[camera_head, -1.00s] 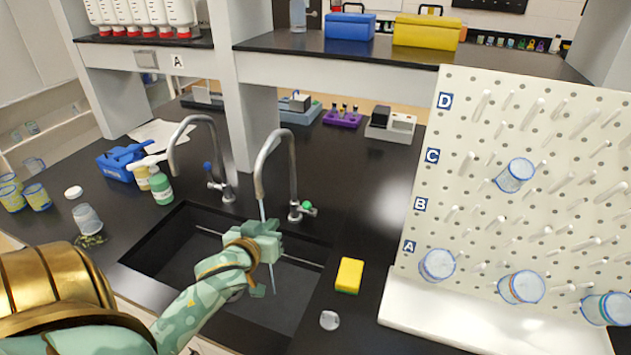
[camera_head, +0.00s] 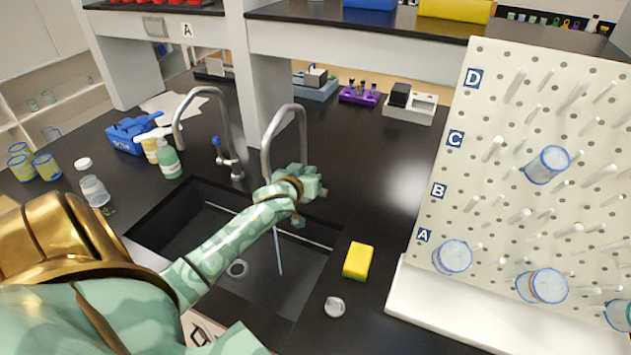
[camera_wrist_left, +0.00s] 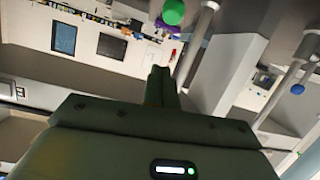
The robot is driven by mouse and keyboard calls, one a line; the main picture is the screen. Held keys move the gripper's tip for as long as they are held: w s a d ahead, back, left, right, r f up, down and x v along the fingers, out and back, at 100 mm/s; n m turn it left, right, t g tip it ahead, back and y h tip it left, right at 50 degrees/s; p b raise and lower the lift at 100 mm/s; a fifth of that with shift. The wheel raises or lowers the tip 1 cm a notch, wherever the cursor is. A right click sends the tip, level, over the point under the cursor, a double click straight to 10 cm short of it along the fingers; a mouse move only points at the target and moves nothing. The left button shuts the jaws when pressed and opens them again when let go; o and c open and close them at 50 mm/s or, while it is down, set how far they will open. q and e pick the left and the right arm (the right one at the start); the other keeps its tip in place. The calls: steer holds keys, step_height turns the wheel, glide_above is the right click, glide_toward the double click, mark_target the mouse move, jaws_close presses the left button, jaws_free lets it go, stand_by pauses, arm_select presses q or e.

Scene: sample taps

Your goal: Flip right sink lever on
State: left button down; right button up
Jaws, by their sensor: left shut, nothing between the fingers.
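The right sink tap (camera_head: 266,150) has a grey curved spout, and a thin pale-blue stream (camera_head: 278,252) runs below it into the black sink (camera_head: 210,250). Its lever is hidden behind my left gripper in the head view. In the left wrist view its green knob (camera_wrist_left: 173,11) shows just beyond my fingertips, with a small gap in the picture; I cannot tell whether they touch. My left gripper (camera_head: 312,184) is shut and empty, at the right tap's base; its closed fingers also show in the wrist view (camera_wrist_left: 159,80). My right gripper is not in view.
The left tap (camera_head: 226,130) with a blue lever (camera_head: 216,142) stands to the left. A yellow sponge (camera_head: 358,260) and a clear cap (camera_head: 334,307) lie right of the sink. A pegboard (camera_head: 540,150) with beakers stands at the right.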

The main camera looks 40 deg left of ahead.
arm_select(q)
steer(key=w+f+b, duration=0.1)
steer(key=w+f, duration=0.1)
steer(key=w+a+f, duration=0.1)
steer(key=w+f, duration=0.1)
steer(key=shift+w+a+f+b, duration=0.1)
steer(key=shift+f+b, duration=0.15)
steer(key=shift+b, duration=0.1)
steer(key=shift+s+f, duration=0.2)
steer(key=shift+s, duration=0.15)
steer(key=shift+w+f, duration=0.1)
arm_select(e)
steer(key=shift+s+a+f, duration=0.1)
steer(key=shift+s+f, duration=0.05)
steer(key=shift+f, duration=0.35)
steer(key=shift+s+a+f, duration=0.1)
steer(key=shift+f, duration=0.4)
